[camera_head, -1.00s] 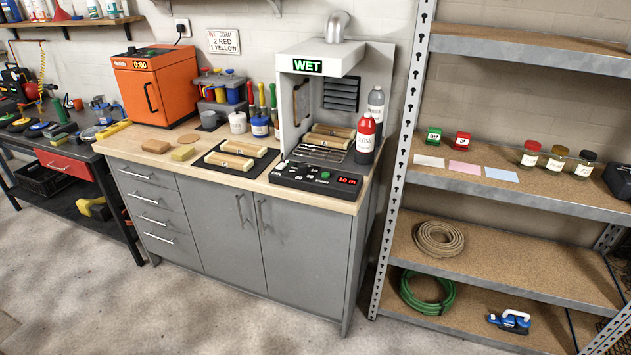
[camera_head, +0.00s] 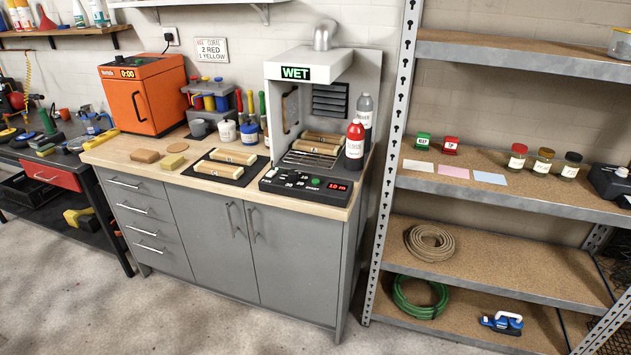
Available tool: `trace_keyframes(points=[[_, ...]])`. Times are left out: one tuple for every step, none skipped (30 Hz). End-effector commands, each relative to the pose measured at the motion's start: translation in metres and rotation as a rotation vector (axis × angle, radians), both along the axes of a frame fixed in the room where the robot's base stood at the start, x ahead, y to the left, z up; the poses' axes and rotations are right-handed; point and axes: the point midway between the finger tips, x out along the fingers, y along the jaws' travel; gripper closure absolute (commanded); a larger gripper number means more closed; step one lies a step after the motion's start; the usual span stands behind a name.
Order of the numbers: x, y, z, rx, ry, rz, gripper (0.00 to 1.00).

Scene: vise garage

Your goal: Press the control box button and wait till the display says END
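A black control box (camera_head: 302,199) with several buttons lies at the front right of the wooden counter. A green button (camera_head: 315,181) shows on its top, and a small red readout (camera_head: 339,187) at its right seems to say 10 with a unit. The green display (camera_head: 295,73) on the hood of the white spray booth (camera_head: 308,62) reads WET. Wooden blocks (camera_head: 319,141) lie on the rack inside the booth. My gripper is in no frame.
Two more wooden blocks (camera_head: 232,157) lie on a black mat left of the box. A red bottle (camera_head: 355,140) and a grey bottle stand right of the booth. An orange oven (camera_head: 143,95) stands at the back left. A metal shelf (camera_head: 500,184) stands to the right. The floor in front is clear.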

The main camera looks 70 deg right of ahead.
Motion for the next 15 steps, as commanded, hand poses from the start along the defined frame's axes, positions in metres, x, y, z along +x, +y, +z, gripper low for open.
trace_keyframes(points=[[0.0,0.0,0.0,0.0,0.0,0.0,0.58],[0.0,0.0,0.0,0.0,0.0,0.0,0.61],[0.0,0.0,0.0,0.0,0.0,0.0,0.65],[0.0,0.0,0.0,0.0,0.0,0.0,0.68],[0.0,0.0,0.0,0.0,0.0,0.0,0.71],[0.0,0.0,0.0,0.0,0.0,0.0,0.74],[0.0,0.0,0.0,0.0,0.0,0.0,0.77],[0.0,0.0,0.0,0.0,0.0,0.0,0.8],[0.0,0.0,0.0,0.0,0.0,0.0,0.84],[0.0,0.0,0.0,0.0,0.0,0.0,0.87],[0.0,0.0,0.0,0.0,0.0,0.0,0.9],[0.0,0.0,0.0,0.0,0.0,0.0,0.94],[0.0,0.0,0.0,0.0,0.0,0.0,0.96],[0.0,0.0,0.0,0.0,0.0,0.0,0.99],[0.0,0.0,0.0,0.0,0.0,0.0,1.0]])
